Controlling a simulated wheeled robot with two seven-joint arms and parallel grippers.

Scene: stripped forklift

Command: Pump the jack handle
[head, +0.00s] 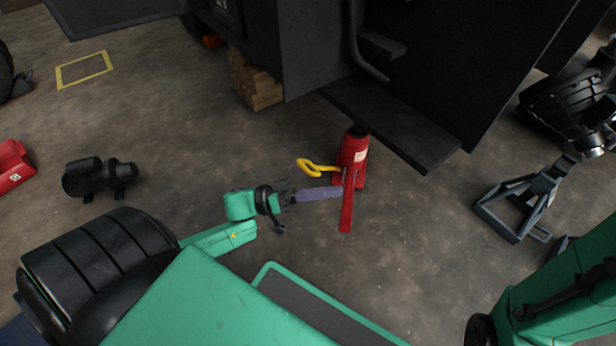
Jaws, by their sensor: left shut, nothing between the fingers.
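A red bottle jack (353,155) stands on the floor under the edge of the dark forklift body (400,120). Its red handle (347,210) slopes down from the jack toward me. My right gripper is not in view.
A grey-blue jack stand (525,205) is on the right, with dark machine parts (570,110) behind it. Wooden blocks (252,82) sit under the forklift. A black motor-like part (100,178) and a red object (14,165) lie left. Floor around the jack's front is clear.

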